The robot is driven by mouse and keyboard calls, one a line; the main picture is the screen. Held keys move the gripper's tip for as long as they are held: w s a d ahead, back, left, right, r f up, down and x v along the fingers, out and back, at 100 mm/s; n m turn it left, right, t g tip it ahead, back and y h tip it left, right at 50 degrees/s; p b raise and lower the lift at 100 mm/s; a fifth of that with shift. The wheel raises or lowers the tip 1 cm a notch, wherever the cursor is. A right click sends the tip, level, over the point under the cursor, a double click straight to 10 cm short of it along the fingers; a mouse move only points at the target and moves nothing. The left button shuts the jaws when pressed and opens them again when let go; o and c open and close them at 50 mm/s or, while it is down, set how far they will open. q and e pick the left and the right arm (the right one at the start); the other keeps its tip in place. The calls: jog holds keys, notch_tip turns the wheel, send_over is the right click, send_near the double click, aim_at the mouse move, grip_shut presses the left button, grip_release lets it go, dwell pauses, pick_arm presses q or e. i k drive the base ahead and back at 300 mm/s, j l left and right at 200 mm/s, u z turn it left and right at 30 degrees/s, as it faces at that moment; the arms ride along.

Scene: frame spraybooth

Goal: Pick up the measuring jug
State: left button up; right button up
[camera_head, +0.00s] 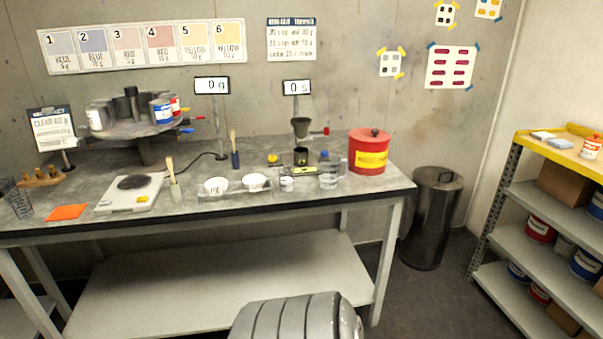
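A clear vessel (329,178) with a blue top part stands near the front right of the workbench. It may be the measuring jug, but it is too small to tell if the blue part belongs to it. Another clear, patterned vessel (17,198) stands at the bench's left end; I cannot tell whether that one is the jug. Neither of my grippers is in view.
The bench (386,187) also holds a red canister (369,151), a scale (130,192), white bowls (216,185), an orange pad (66,212) and a can carousel (140,128). A dark bin (433,220) and a shelf rack (546,228) stand right; floor shows between them.

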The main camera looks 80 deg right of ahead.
aim_at(329, 165)
jog(key=z, duration=2.95)
